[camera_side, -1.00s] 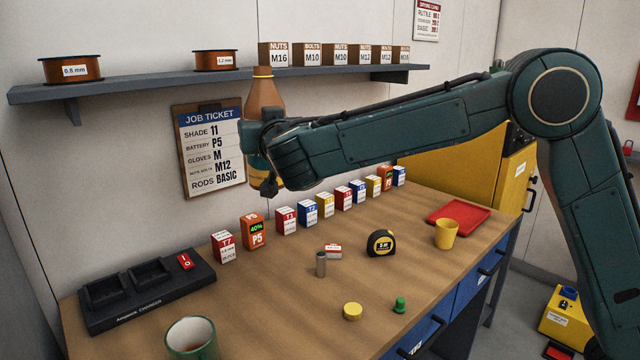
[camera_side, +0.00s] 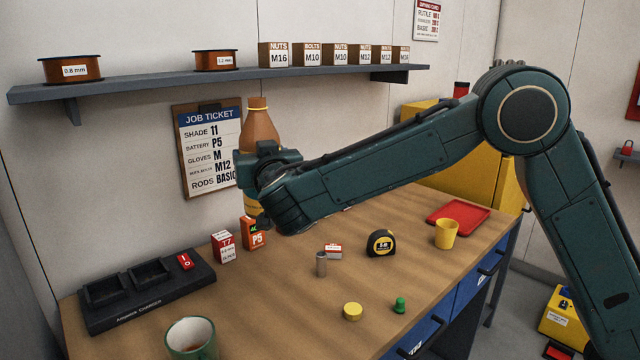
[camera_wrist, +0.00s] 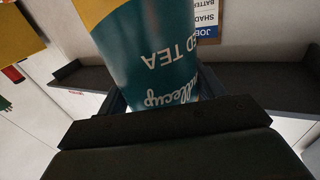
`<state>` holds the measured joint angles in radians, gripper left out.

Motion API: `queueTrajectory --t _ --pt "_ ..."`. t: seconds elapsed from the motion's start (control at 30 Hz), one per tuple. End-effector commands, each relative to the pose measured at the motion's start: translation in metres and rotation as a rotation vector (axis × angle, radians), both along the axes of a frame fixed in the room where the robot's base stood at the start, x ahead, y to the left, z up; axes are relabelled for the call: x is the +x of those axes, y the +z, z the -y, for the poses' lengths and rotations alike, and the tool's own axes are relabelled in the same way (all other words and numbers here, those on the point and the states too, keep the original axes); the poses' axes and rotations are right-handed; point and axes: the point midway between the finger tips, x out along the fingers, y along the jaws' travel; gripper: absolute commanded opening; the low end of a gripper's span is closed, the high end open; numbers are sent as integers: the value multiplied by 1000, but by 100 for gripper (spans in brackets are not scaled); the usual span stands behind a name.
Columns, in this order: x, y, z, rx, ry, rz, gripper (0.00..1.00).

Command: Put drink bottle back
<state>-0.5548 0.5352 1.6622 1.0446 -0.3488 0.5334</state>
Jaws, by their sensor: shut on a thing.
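The drink bottle (camera_side: 260,126) is orange-brown at the neck and stands upright in my gripper (camera_side: 258,180), in front of the job ticket. My gripper is shut on it and holds it above the back of the bench. In the wrist view the bottle (camera_wrist: 150,50) fills the upper middle, with a teal label reading "TEA" upside down. The bottle's lower part is partly hidden by my gripper in the side view.
A shelf (camera_side: 160,80) with spools and boxes hangs above.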

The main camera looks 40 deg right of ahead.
Motion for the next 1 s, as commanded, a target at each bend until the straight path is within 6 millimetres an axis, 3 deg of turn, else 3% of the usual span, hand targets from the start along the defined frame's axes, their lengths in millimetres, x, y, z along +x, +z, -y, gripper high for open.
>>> queueTrajectory --t 0.27,0.8,1.0 --pt "0 -36 0 -4 0 -4 31" --pt "0 -133 0 -3 0 -3 31" --pt "0 -153 0 -1 1 1 31"
